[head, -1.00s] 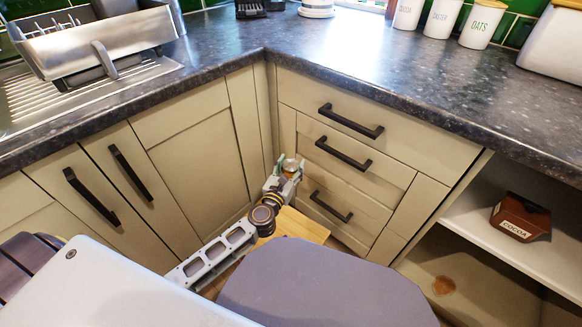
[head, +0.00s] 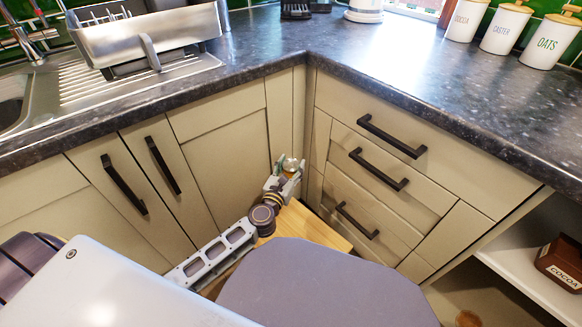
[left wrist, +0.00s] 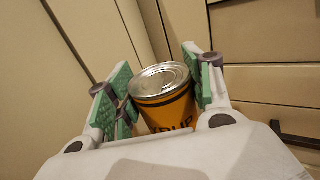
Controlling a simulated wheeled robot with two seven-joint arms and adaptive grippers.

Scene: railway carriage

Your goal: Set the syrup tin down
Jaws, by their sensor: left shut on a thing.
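The syrup tin (left wrist: 166,105) is orange with dark lettering and a silver lid, and it fills the space between the green pads in the left wrist view. My left gripper (left wrist: 161,88) is shut on it. In the head view the left gripper (head: 288,172) is low in the corner between the cabinets, with the small tin (head: 291,165) at its tip. The tin is below counter height, and I see no surface touching its base. My right gripper is in neither view.
A dark worktop (head: 330,52) runs around the corner, with a dish rack (head: 145,38) and canisters (head: 503,30) on it. Drawers with handles (head: 378,170) stand close right of my gripper. A wooden surface (head: 305,228) lies below. A cocoa box (head: 562,262) sits on an open shelf.

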